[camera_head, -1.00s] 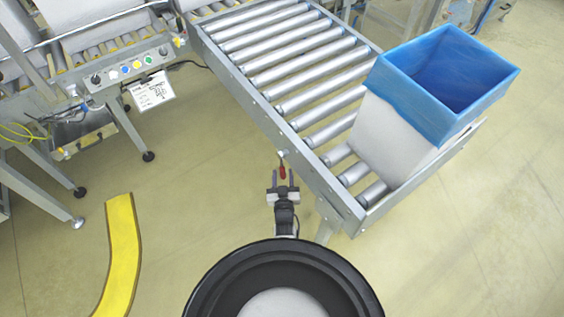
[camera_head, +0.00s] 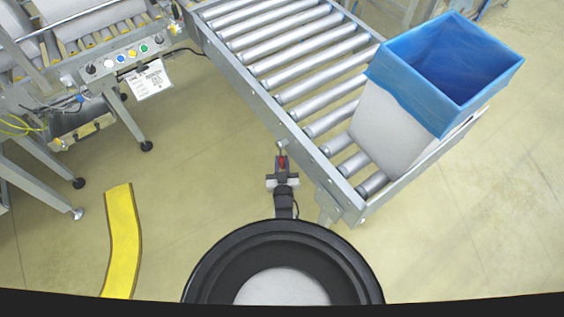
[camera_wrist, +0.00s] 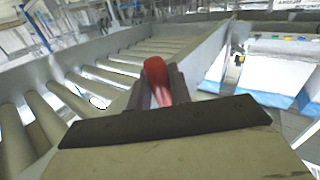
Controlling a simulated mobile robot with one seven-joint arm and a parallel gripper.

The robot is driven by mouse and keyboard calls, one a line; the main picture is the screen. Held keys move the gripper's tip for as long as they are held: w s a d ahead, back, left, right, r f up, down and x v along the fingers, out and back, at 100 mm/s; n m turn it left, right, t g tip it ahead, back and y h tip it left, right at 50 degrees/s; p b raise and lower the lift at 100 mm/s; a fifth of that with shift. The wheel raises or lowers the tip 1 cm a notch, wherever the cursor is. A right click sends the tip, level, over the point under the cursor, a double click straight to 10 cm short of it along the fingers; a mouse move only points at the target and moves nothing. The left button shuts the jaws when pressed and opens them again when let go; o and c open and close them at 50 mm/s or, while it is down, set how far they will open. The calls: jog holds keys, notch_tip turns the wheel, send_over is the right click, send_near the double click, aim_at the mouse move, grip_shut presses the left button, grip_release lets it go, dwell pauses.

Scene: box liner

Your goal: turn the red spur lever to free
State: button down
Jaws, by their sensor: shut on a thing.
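The red spur lever (camera_head: 282,162) sits at the left side rail of the roller conveyor, in the middle of the head view. My gripper (camera_head: 282,170) is shut on its red handle, with a finger on either side. In the wrist view the red lever (camera_wrist: 156,76) stands between the two dark fingers (camera_wrist: 158,88), its rounded tip showing above them. The lever's pivot is small in the head view and hidden behind the fingers in the wrist view.
The roller conveyor (camera_head: 285,118) runs diagonally, with a blue-lined box (camera_head: 392,132) on its near end. A control panel (camera_head: 122,58) with coloured buttons is at upper left. A yellow floor strip (camera_head: 122,240) lies at lower left, with open floor between.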

jog(key=shift+s+d+r+p, duration=0.15)
jog(key=shift+r+p, duration=0.2)
jog(key=shift+p, duration=0.35)
jog(key=s+g+p, duration=0.1)
jog(key=p, duration=0.1)
jog(key=d+n+g+p, duration=0.1)
jog(key=p, duration=0.1)
jog(key=s+d+n+g+h+p, duration=0.1)
jog(key=g+p, duration=0.1)
jog(key=shift+s+r, duration=0.3)
jog(key=shift+r, duration=0.1)
jog(key=c, duration=1.3)
grip_release()
jog(key=shift+f, duration=0.15)
